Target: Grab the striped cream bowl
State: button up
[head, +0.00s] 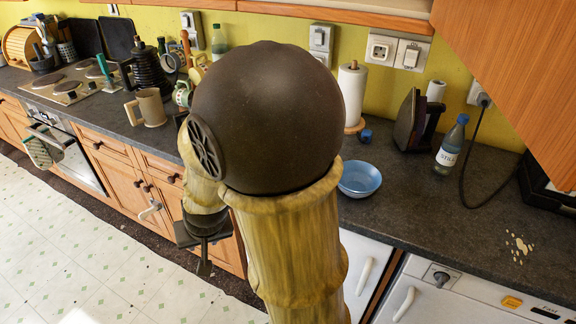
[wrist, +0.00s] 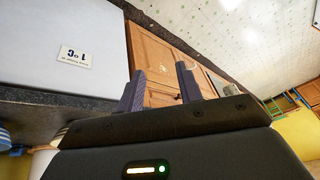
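I cannot make out a striped cream bowl for certain in either view. A blue bowl (head: 360,180) sits on the dark counter right of my arm in the head view. A blue-and-white striped thing (wrist: 4,138) is cut off at the left edge of the wrist view; I cannot tell what it is. My gripper (head: 203,262) hangs low in front of the cupboard doors, below the counter's front edge, partly hidden by my arm. In the wrist view my gripper (wrist: 160,85) has its two fingers apart, with nothing between them.
The dark counter (head: 400,200) holds a beige mug (head: 149,107), a paper towel roll (head: 352,93), an iron (head: 411,120) and a water bottle (head: 451,145). A hob (head: 75,82) is at the far left. My arm hides the middle of the counter. The floor (head: 70,250) is clear.

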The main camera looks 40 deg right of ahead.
jog(key=w+d+m+t+h, duration=0.3)
jog(key=w+d+m+h, duration=0.2)
jog(key=w+d+m, duration=0.4)
jog(key=s+d+r+m+g+h, duration=0.1)
jog(key=s+d+m+g+h, duration=0.1)
jog(key=d+m+g+h, duration=0.1)
jog(key=s+d+r+m+g+h, duration=0.1)
jog(key=d+m+g+h, duration=0.1)
jog(key=d+m+h, duration=0.4)
jog(key=shift+s+d+r+m+g, duration=0.15)
jog(key=shift+s+d+m+g, duration=0.25)
jog(key=shift+d+m, duration=0.4)
jog(key=shift+d, duration=0.1)
jog(key=x, duration=1.2)
jog(key=shift+d, duration=0.1)
jog(key=shift+d, duration=0.1)
